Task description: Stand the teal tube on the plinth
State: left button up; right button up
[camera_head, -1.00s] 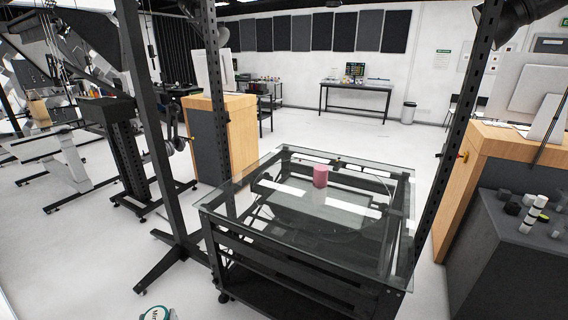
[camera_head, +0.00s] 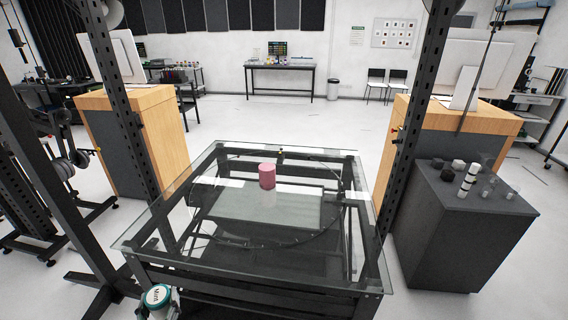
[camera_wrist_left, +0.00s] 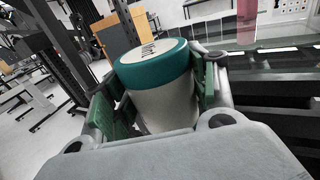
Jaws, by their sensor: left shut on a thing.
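The teal tube (camera_head: 158,296) shows at the bottom of the head view, in front of the glass table's near left corner. In the left wrist view the tube (camera_wrist_left: 158,68) has a pale grey body, a teal band near its top and a light top face with dark lettering. My left gripper (camera_head: 157,304) is shut on the tube, with green-padded fingers on both sides of it in the wrist view. A pink cylinder (camera_head: 267,176), which looks like the plinth, stands upright on the glass table, apart from the tube. My right gripper is not in view.
The glass-topped table (camera_head: 150,238) has a dark frame and a round turntable beneath the glass. Black perforated posts rise beside it. A dark cabinet (camera_head: 455,235) with small samples stands to the right. The glass around the pink cylinder is clear.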

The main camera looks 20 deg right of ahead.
aim_at(267, 166)
jog(key=i+z, duration=0.3)
jog(key=z, duration=0.15)
jog(key=i+j+z, duration=0.15)
jog(key=i+z, duration=0.25)
jog(key=i+j+z, duration=0.2)
jog(key=z, duration=0.25)
